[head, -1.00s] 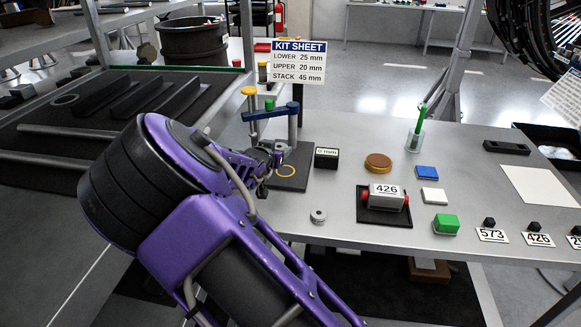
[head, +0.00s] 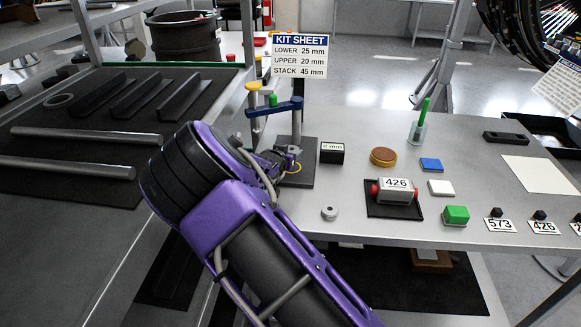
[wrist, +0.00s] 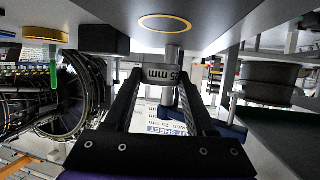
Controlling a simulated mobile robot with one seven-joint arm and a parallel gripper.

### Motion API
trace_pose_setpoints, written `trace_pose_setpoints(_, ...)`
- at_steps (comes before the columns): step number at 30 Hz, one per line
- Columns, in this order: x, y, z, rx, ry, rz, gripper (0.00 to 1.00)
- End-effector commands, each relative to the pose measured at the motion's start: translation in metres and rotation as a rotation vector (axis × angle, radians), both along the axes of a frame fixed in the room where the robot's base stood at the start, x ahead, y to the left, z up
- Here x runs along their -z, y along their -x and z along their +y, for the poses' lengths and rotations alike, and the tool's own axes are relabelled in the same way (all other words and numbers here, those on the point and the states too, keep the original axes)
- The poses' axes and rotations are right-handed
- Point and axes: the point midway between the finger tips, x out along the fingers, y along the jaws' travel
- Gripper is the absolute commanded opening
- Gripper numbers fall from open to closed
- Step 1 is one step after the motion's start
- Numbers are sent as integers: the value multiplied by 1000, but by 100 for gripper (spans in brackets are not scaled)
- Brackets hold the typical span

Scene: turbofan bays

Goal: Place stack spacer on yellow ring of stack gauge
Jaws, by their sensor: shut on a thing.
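The stack gauge has a dark base (head: 301,180), a grey post (head: 296,128) and a blue arm (head: 275,107). Its yellow ring (head: 296,168) lies flat on the base, partly hidden by my gripper; the ring also shows in the wrist view (wrist: 165,23), which looks upside down. My gripper (head: 287,154) is shut on a grey spacer marked 25 mm (wrist: 162,74). The spacer is held between the two fingertips, apart from the base and close to the ring. In the head view the spacer is small and mostly hidden. The gauge post shows behind it in the wrist view.
A black block (head: 332,153) stands right of the gauge. A small grey round piece (head: 329,213) lies in front. The 426 block (head: 395,190) sits on a black tray. A brown round box (head: 383,156) is farther right. The kit sheet sign (head: 300,56) stands behind the gauge.

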Motion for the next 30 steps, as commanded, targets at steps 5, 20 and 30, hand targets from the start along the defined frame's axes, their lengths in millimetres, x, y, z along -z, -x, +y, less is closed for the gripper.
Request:
trace_pose_setpoints(5,13,0,0,-1,1,-1,0)
trace_pose_setpoints(20,42,-1,0,0,-1,-3,0)
trace_pose_setpoints(30,45,0,0,-1,-1,0,86)
